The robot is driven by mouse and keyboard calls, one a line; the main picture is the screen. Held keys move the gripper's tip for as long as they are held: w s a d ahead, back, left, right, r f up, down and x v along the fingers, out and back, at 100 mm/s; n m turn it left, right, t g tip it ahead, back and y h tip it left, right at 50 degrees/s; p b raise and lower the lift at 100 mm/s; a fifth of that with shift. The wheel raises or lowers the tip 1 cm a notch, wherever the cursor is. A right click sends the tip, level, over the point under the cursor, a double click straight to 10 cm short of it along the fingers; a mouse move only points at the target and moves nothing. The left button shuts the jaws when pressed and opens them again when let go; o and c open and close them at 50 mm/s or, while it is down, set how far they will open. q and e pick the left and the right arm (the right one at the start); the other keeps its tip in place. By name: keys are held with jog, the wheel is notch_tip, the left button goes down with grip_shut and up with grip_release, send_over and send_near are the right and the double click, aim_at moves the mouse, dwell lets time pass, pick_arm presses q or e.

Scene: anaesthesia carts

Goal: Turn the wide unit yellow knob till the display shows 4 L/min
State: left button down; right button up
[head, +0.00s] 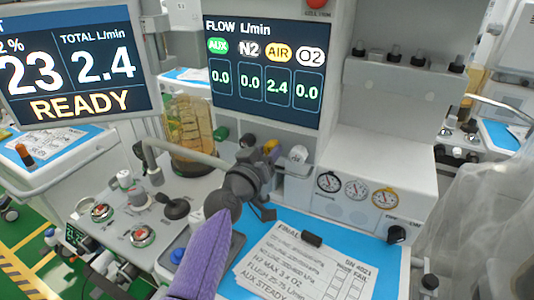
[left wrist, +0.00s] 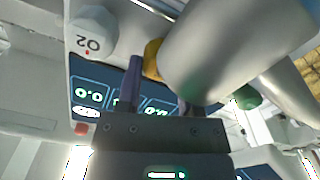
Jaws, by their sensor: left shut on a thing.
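The wide unit's flow display (head: 268,75) reads AUX 0.0, N2 0.0, AIR 2.4 and O2 0.0. The yellow knob (head: 271,146) sits below it, between a dark knob and the white O2 knob (head: 298,154). My left gripper (head: 262,162) is at the yellow knob and shut on it, partly covering it in the head view. In the left wrist view the yellow knob (left wrist: 152,58) shows between my fingers, partly hidden by a large silver bar (left wrist: 225,50). The white O2 knob (left wrist: 91,32) is beside it. My right gripper is not in view.
A green knob (head: 221,135) is left of the yellow one. A second screen (head: 75,65) at left reads total 2.4 L/min and READY. Gauges (head: 357,188) are at lower right. A paper sheet (head: 300,265) lies on the blue mat below.

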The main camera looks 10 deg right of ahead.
pick_arm(q)
jog(key=shift+f+n, duration=0.1)
jog(key=shift+n, duration=0.5)
jog(key=shift+c, duration=1.2)
grip_release()
jog(key=shift+s+a, duration=0.1)
jog(key=p+v, duration=0.4)
jog(key=v, duration=0.5)
jog(key=shift+s+a, duration=0.2)
jog(key=shift+s, duration=0.1)
